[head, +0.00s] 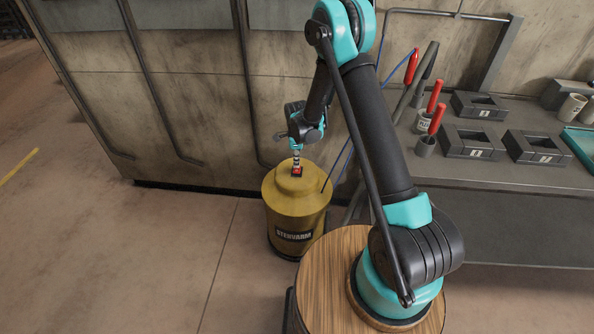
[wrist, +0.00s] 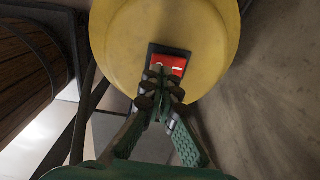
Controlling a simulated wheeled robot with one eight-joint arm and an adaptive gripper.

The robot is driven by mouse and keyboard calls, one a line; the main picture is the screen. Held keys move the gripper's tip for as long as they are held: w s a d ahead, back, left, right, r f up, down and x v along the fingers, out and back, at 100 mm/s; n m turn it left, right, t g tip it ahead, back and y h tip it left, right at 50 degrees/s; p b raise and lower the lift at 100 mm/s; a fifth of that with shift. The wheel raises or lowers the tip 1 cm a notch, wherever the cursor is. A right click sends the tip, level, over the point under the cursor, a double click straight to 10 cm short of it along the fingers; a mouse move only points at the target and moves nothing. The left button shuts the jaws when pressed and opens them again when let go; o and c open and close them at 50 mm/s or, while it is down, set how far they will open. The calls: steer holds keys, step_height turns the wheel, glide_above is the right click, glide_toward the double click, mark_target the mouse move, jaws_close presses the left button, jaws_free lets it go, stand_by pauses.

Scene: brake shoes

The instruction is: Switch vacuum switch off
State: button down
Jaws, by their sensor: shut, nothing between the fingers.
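The vacuum is a yellow canister (head: 292,208) with a dark label, standing on the floor by the wall in the head view. Its yellow top (wrist: 125,35) fills the upper part of the wrist view. A red switch (wrist: 172,64) in a black frame sits on that top; it also shows in the head view (head: 297,171). My gripper (wrist: 158,72) is shut and empty. Its fingertips are right at the switch and cover part of its left and lower side. Whether they touch it, I cannot tell. In the head view my gripper (head: 297,163) points down onto the switch.
A workbench (head: 480,172) at the right holds grey numbered bins (head: 473,142), red-handled tools (head: 437,118) and a cup (head: 571,108). A concrete wall (head: 195,110) stands close behind the canister. A blue cable (head: 338,166) runs beside it. The floor at left is clear.

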mark_target(297, 170)
steer(key=shift+f, duration=1.4)
stand_by(0.7)
steer(key=shift+r, duration=3.55)
